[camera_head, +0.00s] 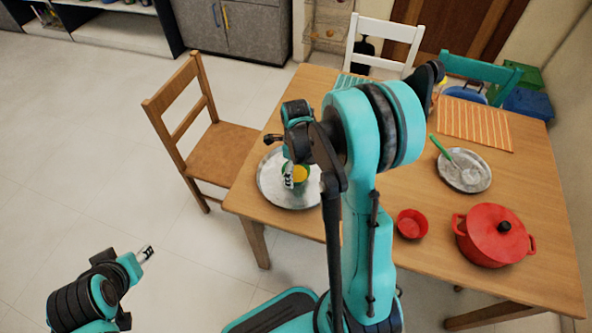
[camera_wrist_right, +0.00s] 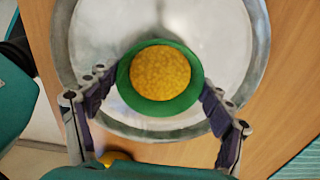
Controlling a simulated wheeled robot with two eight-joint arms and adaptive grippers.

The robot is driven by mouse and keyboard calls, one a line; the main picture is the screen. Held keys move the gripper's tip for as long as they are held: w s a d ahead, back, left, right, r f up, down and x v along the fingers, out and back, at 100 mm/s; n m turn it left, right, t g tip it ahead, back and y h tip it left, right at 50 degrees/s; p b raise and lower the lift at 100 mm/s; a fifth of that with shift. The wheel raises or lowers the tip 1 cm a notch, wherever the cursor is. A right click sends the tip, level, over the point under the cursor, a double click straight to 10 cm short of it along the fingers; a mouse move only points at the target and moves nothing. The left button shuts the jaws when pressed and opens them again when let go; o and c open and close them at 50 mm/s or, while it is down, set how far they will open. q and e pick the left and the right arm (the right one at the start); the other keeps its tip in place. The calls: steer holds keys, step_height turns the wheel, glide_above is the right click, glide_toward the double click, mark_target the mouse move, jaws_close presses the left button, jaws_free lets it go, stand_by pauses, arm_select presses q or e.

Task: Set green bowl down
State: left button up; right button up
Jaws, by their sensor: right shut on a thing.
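The green bowl (camera_wrist_right: 190,98) has a round yellow thing (camera_wrist_right: 160,73) in it. It is between the fingers of my right gripper (camera_wrist_right: 158,92), which is shut on it. In the head view the bowl (camera_head: 307,182) is partly hidden by my right gripper (camera_head: 291,179). The bowl is over the round grey metal plate (camera_head: 272,192) at the table's left; whether it touches the plate I cannot tell. My left gripper (camera_head: 146,254) is away from the table at the lower left, above the floor; its finger opening is too small to read.
On the wooden table (camera_head: 400,185) are a red bowl (camera_head: 411,224), a lidded red pot (camera_head: 490,240), another metal plate (camera_head: 475,182) with a green-handled utensil (camera_head: 441,147), and an orange striped mat (camera_head: 474,122). A brown chair (camera_head: 215,150) stands at left. My right arm hides the table's middle.

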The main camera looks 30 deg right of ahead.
mark_target(296, 177)
steer(key=o, duration=1.1)
steer(key=shift+f, duration=0.1)
steer(key=shift+o, duration=0.2)
steer(key=shift+r+p, duration=0.35)
steer(key=shift+r, duration=0.1)
step_height(296, 177, up, 12)
steer(key=f+p, duration=0.1)
steer(key=p, duration=0.4)
steer(key=s+a+r+n+t, duration=0.3)
steer(key=s+a+r+n, duration=0.1)
steer(key=n, duration=1)
steer(key=s+a+r+n+t, duration=0.4)
steer(key=s+a+n, duration=0.3)
steer(key=n, duration=0.7)
steer(key=shift+s+a+r+n, duration=0.2)
steer(key=shift+s+r+n, duration=0.1)
steer(key=shift+r, duration=0.35)
